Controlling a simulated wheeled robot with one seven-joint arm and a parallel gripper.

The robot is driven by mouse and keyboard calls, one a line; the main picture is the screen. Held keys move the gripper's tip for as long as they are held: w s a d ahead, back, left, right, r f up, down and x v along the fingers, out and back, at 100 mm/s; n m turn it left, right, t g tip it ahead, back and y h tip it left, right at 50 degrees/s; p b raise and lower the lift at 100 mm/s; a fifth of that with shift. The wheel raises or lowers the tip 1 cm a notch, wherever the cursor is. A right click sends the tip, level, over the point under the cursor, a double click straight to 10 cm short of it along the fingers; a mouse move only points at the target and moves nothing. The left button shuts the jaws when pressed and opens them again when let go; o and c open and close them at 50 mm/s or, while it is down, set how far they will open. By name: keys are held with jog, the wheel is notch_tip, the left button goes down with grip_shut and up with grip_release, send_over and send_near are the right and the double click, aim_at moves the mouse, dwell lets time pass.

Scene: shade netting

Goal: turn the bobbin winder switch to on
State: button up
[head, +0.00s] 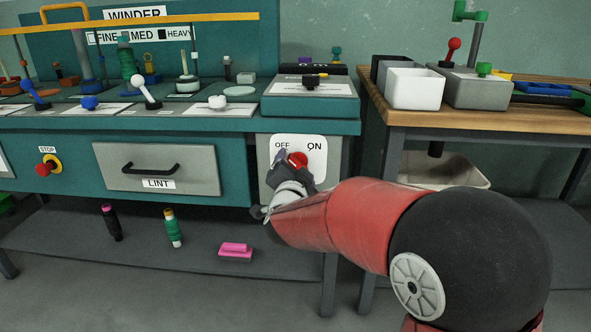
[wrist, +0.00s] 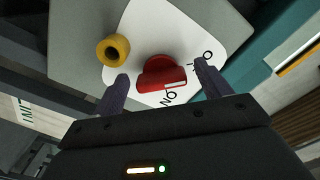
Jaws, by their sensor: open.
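The bobbin winder switch is a red knob (head: 299,160) on a white plate (head: 317,155) marked OFF at left and ON at right, on the front of the winder cabinet. In the wrist view, the red knob (wrist: 157,72) has a white mark on its edge on the side of the lettering; which label it points at I cannot tell. My gripper (head: 287,163) is at the plate, partly hiding it. In the wrist view, my gripper (wrist: 161,71) is open, one finger on each side of the knob. Contact with the knob is unclear.
A yellow round piece with a hole (wrist: 113,50) is beside the knob, close to one finger. The LINT drawer (head: 157,167) with a black handle is left of the switch. A wooden table (head: 480,118) stands at right. A shelf below (head: 140,245) holds bobbins.

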jog(key=c, duration=1)
